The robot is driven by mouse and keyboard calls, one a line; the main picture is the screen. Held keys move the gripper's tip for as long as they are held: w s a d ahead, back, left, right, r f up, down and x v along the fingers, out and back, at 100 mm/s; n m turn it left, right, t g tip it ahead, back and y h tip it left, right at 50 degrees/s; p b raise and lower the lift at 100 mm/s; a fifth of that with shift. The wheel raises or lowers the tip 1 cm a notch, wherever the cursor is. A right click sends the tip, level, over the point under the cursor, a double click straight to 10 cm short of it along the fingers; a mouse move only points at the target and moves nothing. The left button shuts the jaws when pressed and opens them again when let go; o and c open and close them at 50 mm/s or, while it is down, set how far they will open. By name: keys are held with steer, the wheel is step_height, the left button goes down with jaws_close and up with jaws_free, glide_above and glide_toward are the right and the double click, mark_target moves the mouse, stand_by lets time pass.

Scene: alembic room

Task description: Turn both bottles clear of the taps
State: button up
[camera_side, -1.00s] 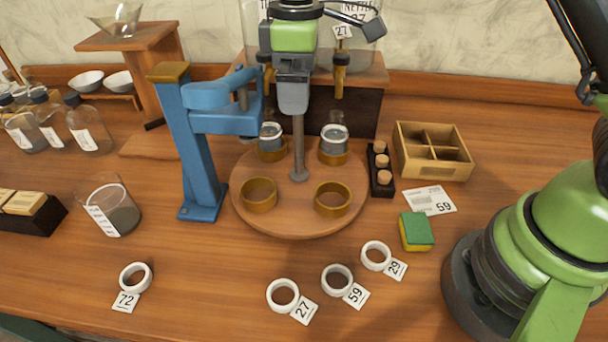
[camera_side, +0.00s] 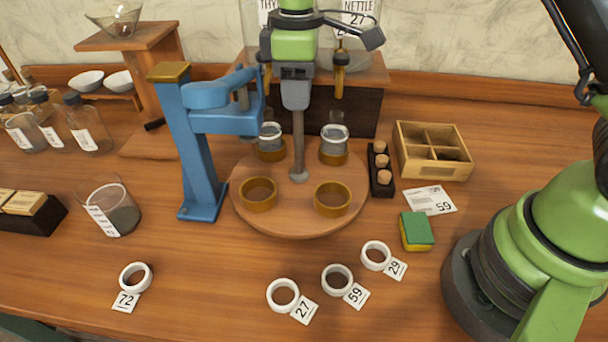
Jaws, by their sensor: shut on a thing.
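Two small clear bottles stand in brass rings at the back of the round wooden turntable (camera_side: 300,218): the left bottle (camera_side: 270,133) and the right bottle (camera_side: 335,134). Two brass taps, the left tap (camera_side: 267,78) and the right tap (camera_side: 340,72), hang above the back of the turntable, roughly over the bottles. My gripper (camera_side: 297,106) is shut on the upper part of the upright grey post (camera_side: 298,150) at the turntable's middle. The gripper hides the post's top.
Two empty brass rings, left (camera_side: 259,194) and right (camera_side: 332,198), sit at the turntable's front. A blue press (camera_side: 195,130) stands close on its left. A cork rack (camera_side: 381,178), divided box (camera_side: 434,158) and sponge (camera_side: 416,231) are on its right. White rings (camera_side: 283,295) lie in front.

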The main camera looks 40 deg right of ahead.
steer(key=m, duration=0.5)
steer(key=shift+m, duration=0.4)
steer(key=m, duration=0.5)
steer(key=shift+w+d+m, duration=0.1)
steer(key=shift+m, duration=0.6)
steer(key=shift+o, duration=0.3)
steer(key=m, duration=0.4)
steer(key=shift+c, duration=0.4)
steer(key=shift+o, duration=0.4)
steer(key=shift+m, duration=0.9)
